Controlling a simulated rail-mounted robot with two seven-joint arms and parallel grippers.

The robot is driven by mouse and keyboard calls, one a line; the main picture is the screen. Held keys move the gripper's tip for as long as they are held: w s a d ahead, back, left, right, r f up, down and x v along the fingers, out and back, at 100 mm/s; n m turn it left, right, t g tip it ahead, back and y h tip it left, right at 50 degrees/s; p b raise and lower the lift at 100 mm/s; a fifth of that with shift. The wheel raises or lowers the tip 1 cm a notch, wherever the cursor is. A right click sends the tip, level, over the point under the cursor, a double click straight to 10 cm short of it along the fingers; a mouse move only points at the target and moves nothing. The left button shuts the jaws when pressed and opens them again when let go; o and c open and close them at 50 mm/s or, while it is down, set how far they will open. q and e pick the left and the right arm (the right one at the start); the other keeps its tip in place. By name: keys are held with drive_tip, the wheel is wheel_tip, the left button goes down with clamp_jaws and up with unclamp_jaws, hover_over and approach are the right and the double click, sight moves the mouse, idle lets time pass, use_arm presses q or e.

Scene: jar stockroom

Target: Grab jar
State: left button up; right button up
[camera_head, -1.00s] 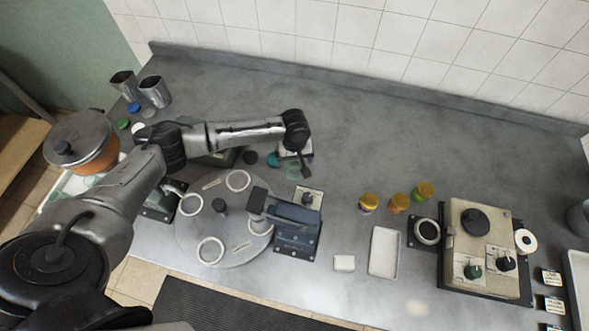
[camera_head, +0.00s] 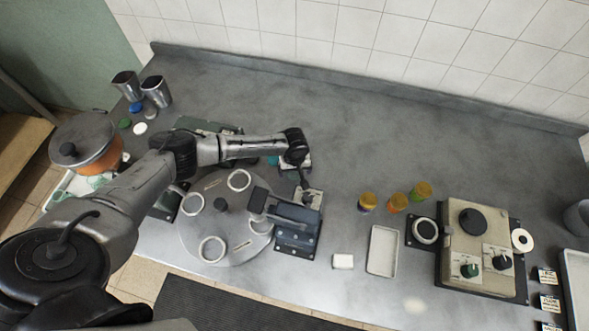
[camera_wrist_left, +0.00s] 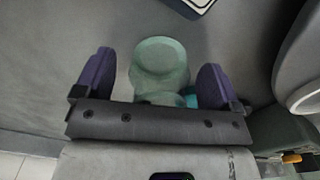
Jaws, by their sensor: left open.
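A pale green jar (camera_wrist_left: 160,62), seen from above, stands between the two purple fingers of my left gripper (camera_wrist_left: 156,78) in the left wrist view. The fingers are open, one on each side, with gaps to the jar. A teal round thing (camera_wrist_left: 190,97) shows partly behind the jar, near the palm. In the head view my left gripper (camera_head: 304,182) points down over the counter, beside the turntable's right side; the green jar is hidden there by the arm. Three small jars with yellowish or green lids (camera_head: 368,201) stand to the right. My right gripper is not in view.
A grey turntable (camera_head: 222,225) with white rings lies below my left arm, a blue-grey device (camera_head: 296,235) at its right. A white tray (camera_head: 382,250) and a beige machine (camera_head: 478,245) stand further right. The counter's back middle is clear.

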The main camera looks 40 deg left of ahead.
use_arm(q)
drive_tip(key=shift+c, duration=0.5)
drive_tip(key=c, duration=0.9)
drive_tip(key=shift+c, duration=0.2)
drive_tip(key=shift+r, duration=0.15)
